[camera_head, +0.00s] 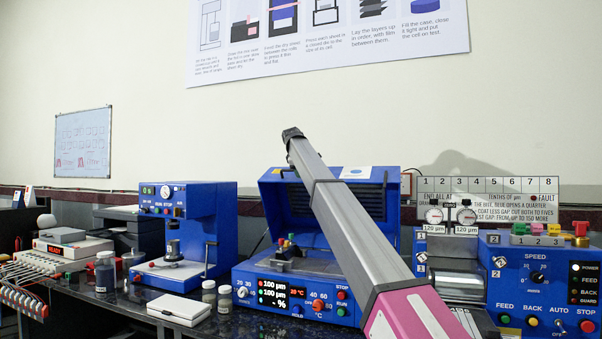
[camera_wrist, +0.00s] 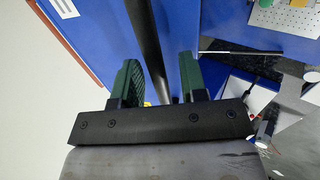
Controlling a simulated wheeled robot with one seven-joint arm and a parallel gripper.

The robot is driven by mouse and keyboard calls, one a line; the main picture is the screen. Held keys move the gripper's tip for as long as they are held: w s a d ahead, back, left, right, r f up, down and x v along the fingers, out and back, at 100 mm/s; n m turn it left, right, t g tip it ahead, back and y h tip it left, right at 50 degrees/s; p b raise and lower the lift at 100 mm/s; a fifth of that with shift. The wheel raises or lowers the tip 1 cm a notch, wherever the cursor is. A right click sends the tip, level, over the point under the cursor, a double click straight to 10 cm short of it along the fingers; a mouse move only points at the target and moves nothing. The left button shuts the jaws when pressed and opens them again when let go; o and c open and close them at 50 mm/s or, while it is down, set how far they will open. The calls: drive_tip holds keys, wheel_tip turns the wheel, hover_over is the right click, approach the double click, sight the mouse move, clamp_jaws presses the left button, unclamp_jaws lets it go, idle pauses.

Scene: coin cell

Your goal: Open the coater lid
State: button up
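The coater (camera_head: 300,285) is the blue machine in the middle of the bench, with a lit front display. Its blue lid (camera_head: 270,185) stands raised at the back, tilted up, with a dark slatted inner face and the bed below exposed. My arm crosses in front of it and hides part of the lid and bed. In the wrist view, my gripper (camera_wrist: 160,62) has its two green fingers apart, on either side of a dark bar (camera_wrist: 147,40) lying along the blue surface. Neither finger visibly presses on the bar. The fingers are hidden in the head view.
A blue press (camera_head: 205,210) stands left of the coater, with small jars (camera_head: 209,291) and a white case (camera_head: 172,308) in front. Another blue machine (camera_head: 540,270) with gauges and buttons stands close on the right.

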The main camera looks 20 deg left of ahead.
drive_tip(key=v, duration=1)
drive_tip(key=shift+s+r, duration=0.15)
drive_tip(key=shift+r, duration=0.05)
